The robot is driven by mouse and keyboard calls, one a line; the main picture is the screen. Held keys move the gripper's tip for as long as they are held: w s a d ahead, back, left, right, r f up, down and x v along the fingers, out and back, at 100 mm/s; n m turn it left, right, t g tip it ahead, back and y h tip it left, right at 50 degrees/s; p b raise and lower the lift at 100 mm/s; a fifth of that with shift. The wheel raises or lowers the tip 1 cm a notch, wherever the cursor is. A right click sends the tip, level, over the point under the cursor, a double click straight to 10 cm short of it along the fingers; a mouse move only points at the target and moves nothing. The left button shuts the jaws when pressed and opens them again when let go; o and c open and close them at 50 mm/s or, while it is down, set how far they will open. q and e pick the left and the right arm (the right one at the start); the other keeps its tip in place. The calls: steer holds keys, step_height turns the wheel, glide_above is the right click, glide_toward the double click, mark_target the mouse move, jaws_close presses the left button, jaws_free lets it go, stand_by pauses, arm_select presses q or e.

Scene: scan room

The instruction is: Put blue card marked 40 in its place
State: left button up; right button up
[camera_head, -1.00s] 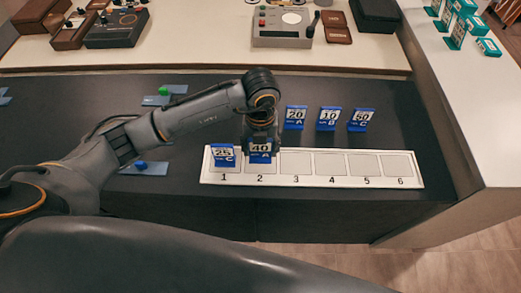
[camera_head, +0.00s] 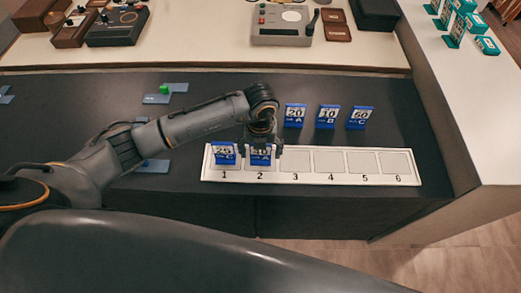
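The blue card marked 40 (camera_head: 260,158) stands on slot 2 of the white numbered strip (camera_head: 330,179). The upper part of its label is partly covered by my gripper. My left gripper (camera_head: 262,149) is just above and behind this card, with its fingers spread apart to either side of it. The fingers look clear of the card's edges. A blue card marked 25 C (camera_head: 224,155) stands on slot 1, just left of it. My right gripper is not in view.
Slots 3 to 6 are empty. Blue cards marked 20 A (camera_head: 295,115), 10 B (camera_head: 327,117) and 60 C (camera_head: 360,118) stand behind the strip on the dark table. Flat blue-grey pieces, one with a green block (camera_head: 164,89), lie at the left.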

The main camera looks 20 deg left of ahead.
arm_select(q)
steer(key=shift+r, duration=0.4)
step_height(320, 180, up, 10)
steer(key=shift+r+b, duration=0.25)
steer(key=shift+b, duration=0.95)
steer(key=shift+r, duration=0.55)
